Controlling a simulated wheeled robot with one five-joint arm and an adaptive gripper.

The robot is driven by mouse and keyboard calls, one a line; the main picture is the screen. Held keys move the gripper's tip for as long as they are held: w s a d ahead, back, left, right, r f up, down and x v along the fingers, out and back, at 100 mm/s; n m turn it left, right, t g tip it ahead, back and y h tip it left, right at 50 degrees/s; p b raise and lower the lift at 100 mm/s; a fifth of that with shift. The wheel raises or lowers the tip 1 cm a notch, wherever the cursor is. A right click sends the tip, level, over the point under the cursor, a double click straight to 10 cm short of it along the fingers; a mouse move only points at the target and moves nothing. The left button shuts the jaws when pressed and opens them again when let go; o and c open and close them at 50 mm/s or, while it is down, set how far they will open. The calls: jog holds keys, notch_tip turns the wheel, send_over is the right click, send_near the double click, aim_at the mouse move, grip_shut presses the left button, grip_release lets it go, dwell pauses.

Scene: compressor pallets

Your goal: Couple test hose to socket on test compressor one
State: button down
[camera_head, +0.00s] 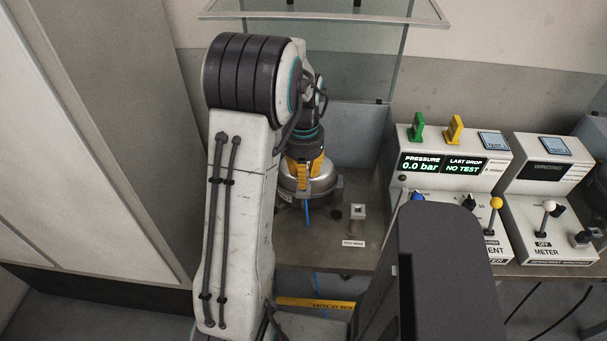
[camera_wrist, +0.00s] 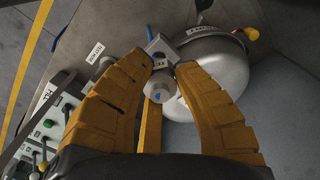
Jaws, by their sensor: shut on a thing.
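My gripper (camera_wrist: 164,72) has its yellow fingers shut on a grey round hose end (camera_wrist: 162,86) with a blue centre. A small pale block with a blue part, perhaps the socket (camera_wrist: 160,47), shows just beyond the hose end. I cannot tell whether the two touch. The silver domed compressor (camera_wrist: 216,62) lies right beside them. In the head view, my gripper (camera_head: 304,168) is over the compressor (camera_head: 312,187), and my arm hides part of it. A thin blue hose (camera_head: 307,212) hangs below; its link to the held end is hidden.
A small stand (camera_head: 357,216) with a label is right of the compressor. Farther right, a pressure panel (camera_head: 450,164) reads 0.0 bar and NO TEST, with a meter box (camera_head: 547,175) beside it. A clear screen (camera_head: 355,65) stands behind. A yellow cap (camera_wrist: 251,33) is on the compressor's far side.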

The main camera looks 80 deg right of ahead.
jog(key=shift+f+b, duration=1.05)
jog(key=shift+f, duration=0.3)
jog(key=c, duration=1)
grip_release()
jog(key=shift+c, duration=0.2)
jog(key=shift+r, duration=3.8)
